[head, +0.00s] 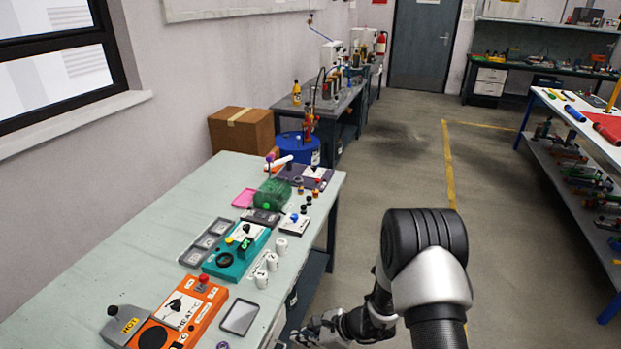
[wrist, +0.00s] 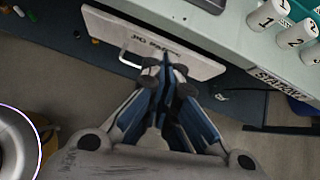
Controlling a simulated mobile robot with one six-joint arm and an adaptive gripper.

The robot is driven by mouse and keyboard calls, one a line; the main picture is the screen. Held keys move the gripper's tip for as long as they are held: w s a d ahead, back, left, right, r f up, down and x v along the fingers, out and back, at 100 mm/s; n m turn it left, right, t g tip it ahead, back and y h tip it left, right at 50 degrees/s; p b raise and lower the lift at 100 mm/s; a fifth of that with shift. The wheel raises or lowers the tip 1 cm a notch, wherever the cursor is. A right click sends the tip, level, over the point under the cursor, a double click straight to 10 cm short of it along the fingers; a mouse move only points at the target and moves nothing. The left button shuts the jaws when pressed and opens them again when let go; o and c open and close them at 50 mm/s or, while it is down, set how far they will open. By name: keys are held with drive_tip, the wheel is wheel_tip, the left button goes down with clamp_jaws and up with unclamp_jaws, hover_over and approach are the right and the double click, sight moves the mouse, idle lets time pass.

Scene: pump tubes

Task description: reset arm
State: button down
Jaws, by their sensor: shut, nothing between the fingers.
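My arm (head: 425,250) rises in the front right of the head view, bent at a large black and silver joint. My gripper (head: 318,335) shows low at the bottom of the head view, beside the front edge of the bench and partly cut off. In the wrist view my gripper (wrist: 168,65) has its fingers together with nothing between them. The fingers point toward a white drawer front (wrist: 150,42) with a handle and lettering, under the bench. The gap between fingertips and drawer cannot be judged.
The pale green bench (head: 160,230) holds an orange unit (head: 180,312), a teal unit (head: 237,250), several white numbered cups (head: 272,262) and a grey tray (head: 239,317). A cardboard box (head: 241,130) and blue drum (head: 297,147) stand behind. The floor (head: 400,170) right of the bench is clear.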

drive_tip(key=s+r+n+g, duration=0.1)
drive_tip(key=s+r+n, duration=0.25)
drive_tip(key=r, duration=0.45)
drive_tip(key=s+d+r+n+h, duration=0.15)
drive_tip(key=r+n, duration=0.25)
drive_tip(key=r, duration=0.5)
drive_tip(key=s+r+n+g, duration=0.1)
drive_tip(key=s+r+n, duration=0.2)
drive_tip(key=r, duration=0.5)
drive_tip(key=s+d+r+n+t+h, duration=0.2)
drive_tip(key=s+d+r, duration=0.4)
drive_tip(key=s, duration=0.3)
drive_tip(key=s+d+r+n+t+h, duration=0.1)
drive_tip(key=s+d+r+n+h, duration=0.4)
drive_tip(key=s+d+n, duration=0.2)
drive_tip(key=shift+s+d+r+t, duration=0.4)
drive_tip(key=shift+s+d, duration=0.5)
drive_tip(key=shift+h, duration=0.25)
